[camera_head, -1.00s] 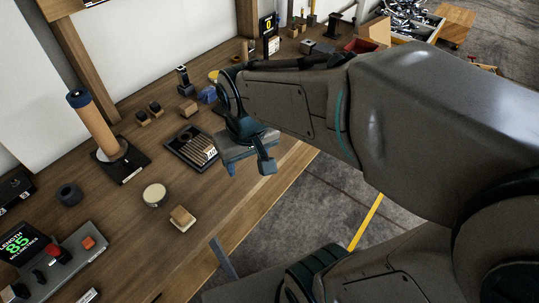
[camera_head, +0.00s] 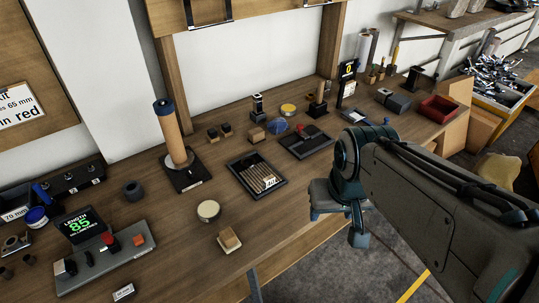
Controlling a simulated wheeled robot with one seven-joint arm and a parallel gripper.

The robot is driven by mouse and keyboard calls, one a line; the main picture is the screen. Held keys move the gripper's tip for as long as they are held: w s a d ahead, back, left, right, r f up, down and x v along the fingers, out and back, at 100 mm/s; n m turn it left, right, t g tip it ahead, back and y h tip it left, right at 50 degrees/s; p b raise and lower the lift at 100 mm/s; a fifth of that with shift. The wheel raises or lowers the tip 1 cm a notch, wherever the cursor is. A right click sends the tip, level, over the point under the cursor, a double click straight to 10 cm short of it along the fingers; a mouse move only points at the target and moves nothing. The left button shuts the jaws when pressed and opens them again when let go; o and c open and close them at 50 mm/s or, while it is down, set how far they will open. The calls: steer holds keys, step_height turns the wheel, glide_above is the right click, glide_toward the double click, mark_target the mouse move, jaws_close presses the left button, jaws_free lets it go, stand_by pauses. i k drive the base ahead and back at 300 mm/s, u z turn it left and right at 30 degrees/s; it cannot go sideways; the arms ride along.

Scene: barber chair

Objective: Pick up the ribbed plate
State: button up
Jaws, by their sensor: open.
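A dark, shallow rectangular piece with a row of brown ribs or slats and a small white label (camera_head: 257,175) lies flat on the wooden bench. It is the only clearly ribbed thing I see, and I cannot tell whether the ribs are part of it or loose pieces in it. My gripper (camera_head: 341,222) is to the right of it, at the bench's front edge, pointing down. Its fingers are apart, with nothing visible between them. My arm comes in from the right and hides part of the bench edge.
A dark tray with a red item (camera_head: 305,142) lies just behind right. A brown roll on a post (camera_head: 172,137) stands at left. A round tin (camera_head: 208,211) and a wooden block (camera_head: 229,240) sit in front. A control box (camera_head: 104,259) is at front left. A red bin (camera_head: 437,108) stands far right.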

mark_target(261, 177)
steer(key=k, duration=0.5)
steer(key=z, duration=1.45)
steer(key=i, duration=0.95)
steer(key=u, duration=2.5)
steer(key=i, duration=0.5)
